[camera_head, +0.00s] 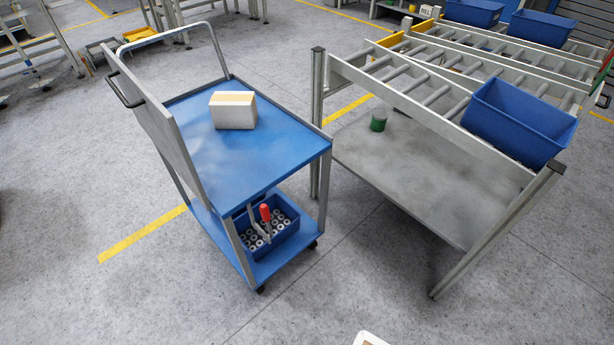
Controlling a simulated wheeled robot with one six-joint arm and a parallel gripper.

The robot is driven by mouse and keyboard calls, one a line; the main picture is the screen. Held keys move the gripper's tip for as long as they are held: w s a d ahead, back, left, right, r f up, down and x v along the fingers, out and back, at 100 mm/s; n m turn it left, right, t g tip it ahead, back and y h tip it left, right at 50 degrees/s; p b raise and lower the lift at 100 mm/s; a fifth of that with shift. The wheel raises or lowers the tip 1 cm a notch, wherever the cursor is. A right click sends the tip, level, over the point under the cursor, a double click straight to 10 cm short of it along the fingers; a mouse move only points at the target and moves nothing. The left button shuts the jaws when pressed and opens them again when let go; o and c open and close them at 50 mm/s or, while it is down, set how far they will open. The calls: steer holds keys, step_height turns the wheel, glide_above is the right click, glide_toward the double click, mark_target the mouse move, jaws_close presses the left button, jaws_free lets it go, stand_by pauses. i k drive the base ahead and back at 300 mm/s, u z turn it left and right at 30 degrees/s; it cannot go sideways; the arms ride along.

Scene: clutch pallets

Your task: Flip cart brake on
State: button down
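The cart (285,168) has a blue top deck, a blue lower shelf, grey legs and a tall grey side panel. It stands on the floor left of centre. A red knob or handle (265,213) shows near the cart's front end, in front of a blue bin on the lower shelf. A grey bar runs beside it; I cannot tell whether this is the brake or how it is set. Dark castors (261,290) show under the front corners. My gripper is not in view.
A white carton (233,110) sits on the top deck. The blue bin (292,231) holds several grey cylinders. A roller rack (430,105) with a blue bin (520,118) stands close on the right, above a grey shelf holding a green can (378,121). The floor in front is clear.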

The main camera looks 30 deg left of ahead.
mark_target(264, 210)
steer(key=u, duration=0.05)
steer(key=i, duration=0.7)
steer(key=u, duration=0.8)
steer(key=i, duration=0.6)
steer(key=u, duration=0.55)
